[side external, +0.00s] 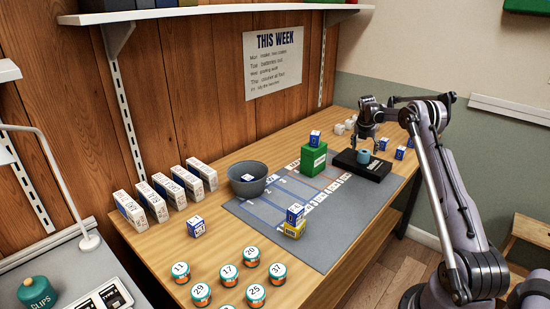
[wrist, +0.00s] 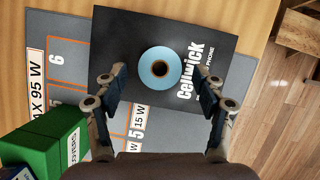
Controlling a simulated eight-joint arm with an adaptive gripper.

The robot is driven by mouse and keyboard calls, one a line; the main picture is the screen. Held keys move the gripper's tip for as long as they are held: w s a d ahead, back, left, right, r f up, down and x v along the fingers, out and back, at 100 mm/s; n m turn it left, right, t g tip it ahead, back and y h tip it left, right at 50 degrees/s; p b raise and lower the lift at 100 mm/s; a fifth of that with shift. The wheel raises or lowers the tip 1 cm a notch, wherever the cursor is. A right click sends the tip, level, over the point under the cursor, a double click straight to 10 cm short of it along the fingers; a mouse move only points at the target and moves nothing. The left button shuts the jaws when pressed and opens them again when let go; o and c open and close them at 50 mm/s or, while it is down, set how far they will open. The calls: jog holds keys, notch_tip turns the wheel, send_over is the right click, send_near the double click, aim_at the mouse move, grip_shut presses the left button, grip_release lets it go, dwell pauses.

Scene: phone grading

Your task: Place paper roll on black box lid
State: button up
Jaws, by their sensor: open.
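The paper roll is a small blue-teal roll (side external: 364,157) standing on the black box lid (side external: 373,173) at the far end of the grey mat. My gripper (wrist: 170,84) is open above the lid, with one finger on each side of the roll and a visible gap to each. In the side view my gripper (side external: 368,138) is just above the roll.
A green box (side external: 314,159) with a small blue-white box on top stands left of the lid. The grey mat (side external: 265,212) has printed lanes. A grey bowl (side external: 247,180), several white boxes and several numbered jars stand nearer the camera. Small blue boxes (side external: 400,153) stand right of the lid.

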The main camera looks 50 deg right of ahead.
jog(key=w+v, duration=0.1)
jog(key=v, duration=0.8)
jog(key=w+a+r+m+t+y, duration=0.15)
jog(key=a+r+m, duration=0.3)
jog(key=a, duration=0.95)
jog(key=a+r+m+t, duration=0.2)
jog(key=a+r+m, duration=0.3)
jog(key=a, duration=0.8)
jog(key=s+a+f+m+t+y, duration=0.1)
jog(key=s+a+m, duration=0.2)
jog(key=s+a, duration=0.2)
jog(key=s+a+f+m+t+y, duration=0.1)
jog(key=s+a+m, duration=0.3)
jog(key=a, duration=0.8)
jog(key=s+a+f+m+t+y, duration=0.1)
jog(key=s+a+f+m, duration=0.2)
jog(key=s+a, duration=0.4)
jog(key=shift+s+a+f+m, duration=0.25)
jog(key=shift+s+a+m, duration=0.1)
jog(key=shift+a, duration=0.35)
jog(key=shift+w, duration=0.1)
